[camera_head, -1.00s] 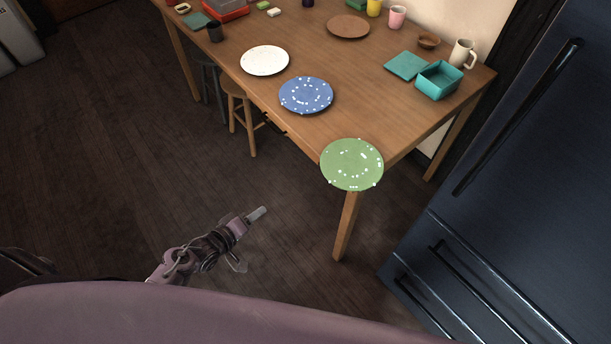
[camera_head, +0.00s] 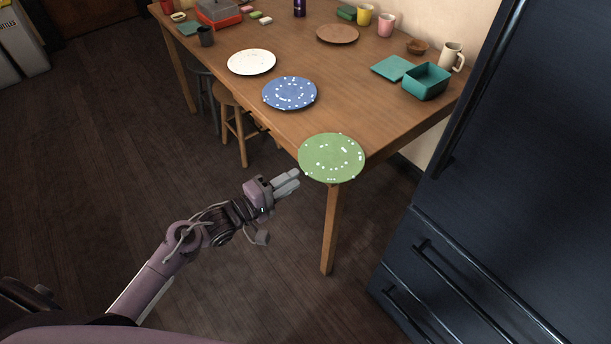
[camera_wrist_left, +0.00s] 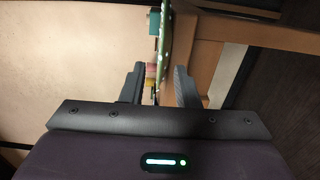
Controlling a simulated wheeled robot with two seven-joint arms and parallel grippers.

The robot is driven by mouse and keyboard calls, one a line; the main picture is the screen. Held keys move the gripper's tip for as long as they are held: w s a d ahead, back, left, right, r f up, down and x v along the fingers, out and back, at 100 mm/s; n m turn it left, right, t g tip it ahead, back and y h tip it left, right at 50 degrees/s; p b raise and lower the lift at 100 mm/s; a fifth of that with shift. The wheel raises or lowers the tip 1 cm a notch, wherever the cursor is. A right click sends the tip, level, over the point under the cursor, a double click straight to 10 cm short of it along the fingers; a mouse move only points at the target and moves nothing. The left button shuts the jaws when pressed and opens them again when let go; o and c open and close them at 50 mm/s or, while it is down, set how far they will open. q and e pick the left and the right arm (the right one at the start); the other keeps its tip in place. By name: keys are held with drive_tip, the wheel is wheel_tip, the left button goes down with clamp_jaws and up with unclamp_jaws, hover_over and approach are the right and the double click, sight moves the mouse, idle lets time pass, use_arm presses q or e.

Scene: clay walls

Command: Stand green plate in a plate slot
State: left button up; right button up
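The green plate (camera_head: 332,158) with white specks lies at the near corner of the wooden table, its near edge jutting past the tabletop. My left gripper (camera_head: 293,180) is at the plate's near left edge, fingers pointing toward it. In the left wrist view the plate (camera_wrist_left: 166,38) shows nearly edge-on, ahead of and in line with the gap between the two spread fingers (camera_wrist_left: 160,76). The fingers are open, and I cannot tell whether the rim is inside the gap. No plate slot shows in these views. My right gripper is not in view.
The wooden table (camera_head: 225,87) also bears a blue speckled plate (camera_head: 289,93), a white plate (camera_head: 251,62), a brown plate (camera_head: 338,34) and a teal box (camera_head: 426,82). A dark blue fridge (camera_head: 520,150) stands at right. Stools are under the table's left side.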

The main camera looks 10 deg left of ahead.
use_arm(q)
drive_tip(key=shift+x, duration=2.05)
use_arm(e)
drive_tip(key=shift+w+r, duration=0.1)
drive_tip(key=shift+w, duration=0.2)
use_arm(q)
drive_tip(key=shift+c, duration=0.5)
clamp_jaws()
